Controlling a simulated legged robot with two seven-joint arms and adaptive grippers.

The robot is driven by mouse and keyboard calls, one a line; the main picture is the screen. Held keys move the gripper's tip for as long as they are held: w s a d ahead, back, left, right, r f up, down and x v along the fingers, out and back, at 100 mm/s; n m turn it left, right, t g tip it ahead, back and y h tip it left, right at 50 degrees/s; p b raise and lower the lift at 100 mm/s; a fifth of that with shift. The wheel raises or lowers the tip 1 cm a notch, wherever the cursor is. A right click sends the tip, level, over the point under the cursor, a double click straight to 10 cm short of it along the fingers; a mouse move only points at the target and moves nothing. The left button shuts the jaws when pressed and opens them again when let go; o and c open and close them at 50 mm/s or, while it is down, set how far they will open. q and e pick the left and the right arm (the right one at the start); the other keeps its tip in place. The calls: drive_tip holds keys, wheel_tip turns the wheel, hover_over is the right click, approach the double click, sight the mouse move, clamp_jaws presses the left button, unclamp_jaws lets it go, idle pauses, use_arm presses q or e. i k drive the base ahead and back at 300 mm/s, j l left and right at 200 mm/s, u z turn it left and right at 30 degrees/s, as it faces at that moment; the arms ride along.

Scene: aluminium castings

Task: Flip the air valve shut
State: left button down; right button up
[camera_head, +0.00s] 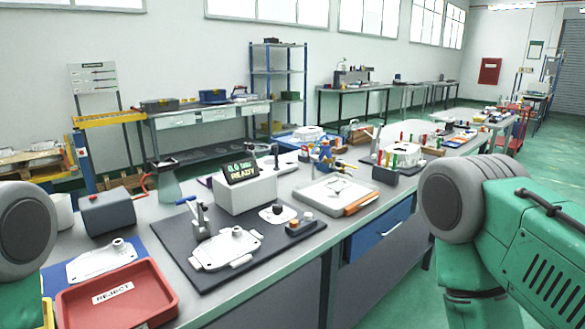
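A white tester box (245,190) stands on the dark mat (190,262), its tilted display showing a reading and "READY". A small blue and yellow-brass fitting (325,158) stands behind and to the right of the box; it may be the air valve, but it is too small to tell its handle's position. A flat light casting (225,248) lies on the mat beside an upright toggle clamp (201,217). Parts of both my arms show at the left and right edges. Neither of my grippers is in view.
A red tray marked REJECT (172,300) is at the front left, next to another casting (100,262) on a blue mat. A small button box (300,224) is on the mat.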

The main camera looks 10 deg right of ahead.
sight(350, 166)
drive_tip(key=i+l, duration=0.25)
drive_tip(key=l, duration=0.15)
drive_tip(key=i+l, duration=0.25)
drive_tip(key=l, duration=0.15)
drive_tip(key=i+l, duration=0.25)
drive_tip(key=l, duration=0.2)
drive_tip(key=i+l+u, duration=0.1)
drive_tip(key=i+l, duration=0.15)
drive_tip(key=l, duration=0.15)
drive_tip(key=i+l, duration=0.25)
drive_tip(key=l, duration=0.15)
drive_tip(key=i+l, duration=0.25)
drive_tip(key=l, duration=0.2)
